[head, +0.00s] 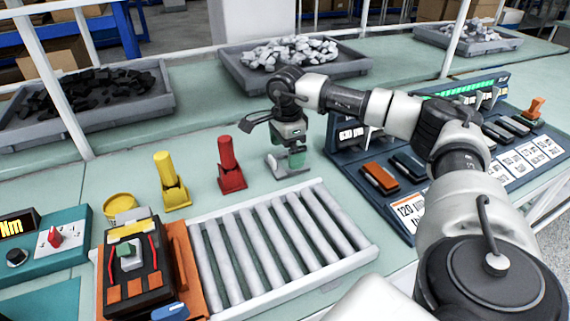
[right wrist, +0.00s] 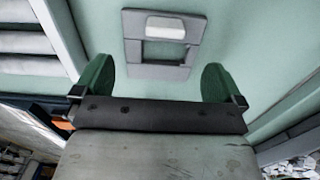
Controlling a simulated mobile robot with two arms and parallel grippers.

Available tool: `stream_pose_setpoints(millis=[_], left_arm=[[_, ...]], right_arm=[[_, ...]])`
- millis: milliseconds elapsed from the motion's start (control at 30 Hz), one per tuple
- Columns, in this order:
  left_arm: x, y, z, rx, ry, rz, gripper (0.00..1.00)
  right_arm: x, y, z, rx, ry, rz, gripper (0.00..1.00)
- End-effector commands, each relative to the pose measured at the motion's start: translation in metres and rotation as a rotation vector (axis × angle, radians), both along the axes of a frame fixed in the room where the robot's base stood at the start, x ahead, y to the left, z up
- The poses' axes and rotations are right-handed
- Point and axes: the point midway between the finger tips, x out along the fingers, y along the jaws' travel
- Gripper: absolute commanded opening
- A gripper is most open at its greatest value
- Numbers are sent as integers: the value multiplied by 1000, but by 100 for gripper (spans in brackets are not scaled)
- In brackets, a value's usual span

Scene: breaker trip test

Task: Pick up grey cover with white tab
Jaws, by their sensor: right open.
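The grey cover (head: 277,169) lies on the pale green bench, partly hidden behind my right gripper in the head view. In the right wrist view the grey cover (right wrist: 188,71) is a flat frame with an opening, and its white tab (right wrist: 152,28) shows near the far side. My right gripper (head: 293,157) points down over the cover. Its green fingers (right wrist: 156,82) are apart, one toward each side of the cover, with nothing between them. I cannot tell how high the fingertips are above the bench. My left gripper is not in view.
A roller rack (head: 285,237) lies in front, with a black and orange breaker unit (head: 134,270) on its left. Red (head: 230,165) and yellow (head: 171,181) upright tools stand to the left. A dark panel with labelled slots (head: 400,200) is at right. Trays of pieces stand behind.

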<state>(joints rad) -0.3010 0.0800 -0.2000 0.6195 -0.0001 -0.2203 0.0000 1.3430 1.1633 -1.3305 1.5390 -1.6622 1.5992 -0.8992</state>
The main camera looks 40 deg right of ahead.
Motion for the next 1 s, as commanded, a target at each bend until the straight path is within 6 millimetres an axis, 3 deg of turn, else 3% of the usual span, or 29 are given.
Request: stream_pose_setpoints(millis=[200, 467, 700, 1000], left_arm=[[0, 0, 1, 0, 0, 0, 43], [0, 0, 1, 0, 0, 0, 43], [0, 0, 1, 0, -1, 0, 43], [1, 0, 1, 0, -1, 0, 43]], right_arm=[[0, 0, -28, 0, 1, 0, 100], [1, 0, -31, 1, 0, 0, 100], [1, 0, -31, 1, 0, 0, 68], [1, 0, -24, 2, -3, 0, 68]])
